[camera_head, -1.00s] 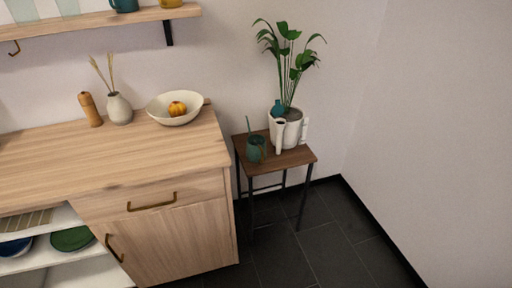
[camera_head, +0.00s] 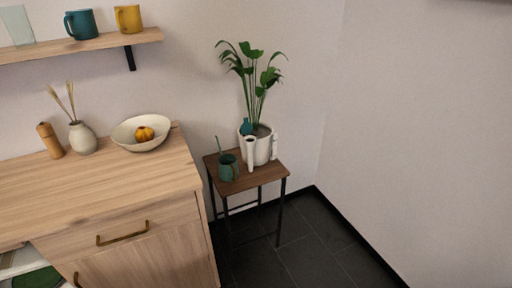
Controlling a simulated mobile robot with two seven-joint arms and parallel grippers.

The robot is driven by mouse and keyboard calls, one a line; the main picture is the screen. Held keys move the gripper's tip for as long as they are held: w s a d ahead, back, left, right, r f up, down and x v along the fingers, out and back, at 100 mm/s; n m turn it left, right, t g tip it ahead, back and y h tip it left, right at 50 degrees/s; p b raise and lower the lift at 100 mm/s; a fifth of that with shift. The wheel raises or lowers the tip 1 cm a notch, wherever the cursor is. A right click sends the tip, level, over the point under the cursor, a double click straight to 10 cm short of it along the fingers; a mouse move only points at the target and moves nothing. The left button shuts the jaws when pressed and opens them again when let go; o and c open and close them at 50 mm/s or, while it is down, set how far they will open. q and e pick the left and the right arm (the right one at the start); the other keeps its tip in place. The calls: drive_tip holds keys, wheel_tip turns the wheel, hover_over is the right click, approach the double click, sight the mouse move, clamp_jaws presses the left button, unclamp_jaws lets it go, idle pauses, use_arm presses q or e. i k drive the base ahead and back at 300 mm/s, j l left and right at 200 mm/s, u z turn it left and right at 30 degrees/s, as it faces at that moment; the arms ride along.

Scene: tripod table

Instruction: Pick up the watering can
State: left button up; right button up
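A small dark green vessel (camera_head: 229,167) stands on the brown side table (camera_head: 268,174), near its left front. A thin rod, which looks like a spout, rises at its left, and a handle-like part shows at its right. It looks like the watering can, but it is too small to be certain. A white pot (camera_head: 262,149) with a tall green plant (camera_head: 258,75) stands just behind and to its right. A white tube-like shape and a small teal thing (camera_head: 246,127) are at the pot's front and left. Neither of my grippers is in view.
A wooden cabinet (camera_head: 120,190) stands left of the table, bearing a white bowl (camera_head: 126,132) with an orange fruit, a vase (camera_head: 83,138) and a wooden mill (camera_head: 50,141). A shelf (camera_head: 95,45) with mugs hangs above. Dark tiled floor (camera_head: 315,255) is clear before the table.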

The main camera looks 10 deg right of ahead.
sight(228, 171)
drive_tip(key=i+l+u, duration=0.2)
drive_tip(key=i+l, duration=0.15)
drive_tip(key=l, duration=0.3)
drive_tip(key=i+l+u, duration=0.1)
drive_tip(key=l, duration=0.2)
drive_tip(key=i+l+u, duration=0.1)
drive_tip(key=l, duration=0.25)
drive_tip(key=i+l+u, duration=0.1)
drive_tip(key=i+l, duration=0.15)
drive_tip(key=l, duration=0.15)
drive_tip(key=i+l+u, duration=0.1)
drive_tip(key=i+l, duration=0.25)
drive_tip(key=l, duration=0.3)
drive_tip(key=i, duration=0.35)
drive_tip(key=u, duration=0.05)
